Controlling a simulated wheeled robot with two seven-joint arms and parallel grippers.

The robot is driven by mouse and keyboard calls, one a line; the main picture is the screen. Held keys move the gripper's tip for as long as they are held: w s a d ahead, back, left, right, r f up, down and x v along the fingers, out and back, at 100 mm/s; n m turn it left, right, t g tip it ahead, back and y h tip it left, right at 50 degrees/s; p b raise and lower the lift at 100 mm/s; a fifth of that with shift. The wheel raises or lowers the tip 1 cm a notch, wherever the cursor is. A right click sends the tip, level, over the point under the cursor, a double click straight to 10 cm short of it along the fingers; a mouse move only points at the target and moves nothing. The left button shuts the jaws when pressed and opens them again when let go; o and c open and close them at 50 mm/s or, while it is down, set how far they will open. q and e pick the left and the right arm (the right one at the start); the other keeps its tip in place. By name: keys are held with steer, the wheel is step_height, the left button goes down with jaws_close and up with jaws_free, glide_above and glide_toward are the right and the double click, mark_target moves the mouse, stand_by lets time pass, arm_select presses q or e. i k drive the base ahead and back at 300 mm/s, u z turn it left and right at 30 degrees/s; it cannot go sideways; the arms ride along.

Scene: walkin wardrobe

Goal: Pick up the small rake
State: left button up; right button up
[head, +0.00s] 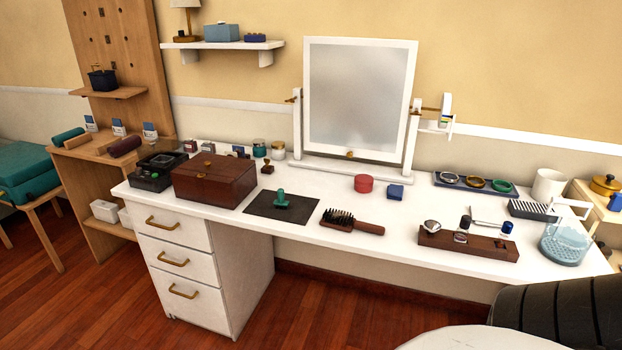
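I cannot pick out a small rake for certain. A thin pale rod (490,223) lies at the right of the white dressing table (330,230), behind a dark wooden holder (455,244) with small round items; its ends are too small to read. A dark comb-like piece with pale teeth (531,210) lies to its right. A wooden hairbrush with dark bristles (352,222) lies near the front edge, left of the holder. Neither gripper shows in the head view.
A framed mirror (357,100) stands at the back. A brown box (214,180) and dark mat (282,207) are left; a clear blue-tinted container (565,242) and white cup (548,185) are right. A dark ribbed thing (560,308) stands at lower right.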

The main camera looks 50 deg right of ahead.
mark_target(281, 203)
steer(key=z, duration=1.15)
steer(key=i, duration=1.05)
steer(key=z, duration=1.05)
